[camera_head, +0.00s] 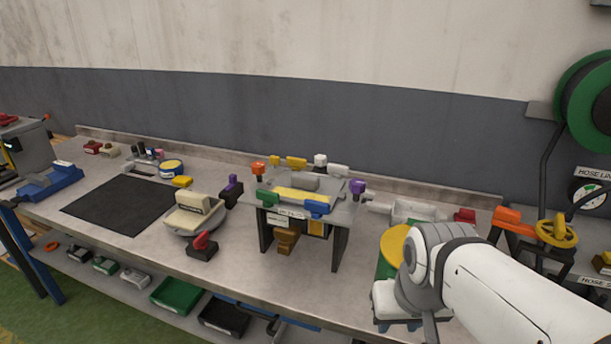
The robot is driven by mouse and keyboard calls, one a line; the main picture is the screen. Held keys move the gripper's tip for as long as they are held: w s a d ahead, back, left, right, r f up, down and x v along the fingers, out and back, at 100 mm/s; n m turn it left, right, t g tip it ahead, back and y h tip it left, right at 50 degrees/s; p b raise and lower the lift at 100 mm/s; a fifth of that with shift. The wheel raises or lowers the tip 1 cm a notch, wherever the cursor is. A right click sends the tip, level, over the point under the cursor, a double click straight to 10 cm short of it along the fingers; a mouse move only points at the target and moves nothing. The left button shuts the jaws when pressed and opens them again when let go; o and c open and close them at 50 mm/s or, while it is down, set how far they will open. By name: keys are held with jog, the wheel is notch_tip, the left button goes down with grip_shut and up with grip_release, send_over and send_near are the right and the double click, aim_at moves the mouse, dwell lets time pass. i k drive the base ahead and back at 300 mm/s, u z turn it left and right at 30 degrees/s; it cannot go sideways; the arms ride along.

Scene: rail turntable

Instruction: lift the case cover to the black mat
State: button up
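The black mat (123,201) lies flat and bare on the left part of the workbench. A cream, block-like part with a raised top (192,214) sits on a rounded grey base right of the mat; it may be the case cover, but I cannot tell for certain. My white arm (500,275) reaches in from the lower right, over the right end of the bench. My gripper's fingers do not show. The arm is well apart from the cream part and the mat.
A raised fixture (300,205) with colored clamps stands mid-bench, between my arm and the cream part. A red clamp (203,245) and a purple one (233,188) flank the cream part. A yellow disc (395,246) lies beside my arm. Bins (178,296) fill the lower shelf.

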aim_at(293, 186)
jog(key=z, duration=2.1)
jog(key=k, duration=1.3)
jog(key=u, duration=1.9)
jog(key=i, duration=1.05)
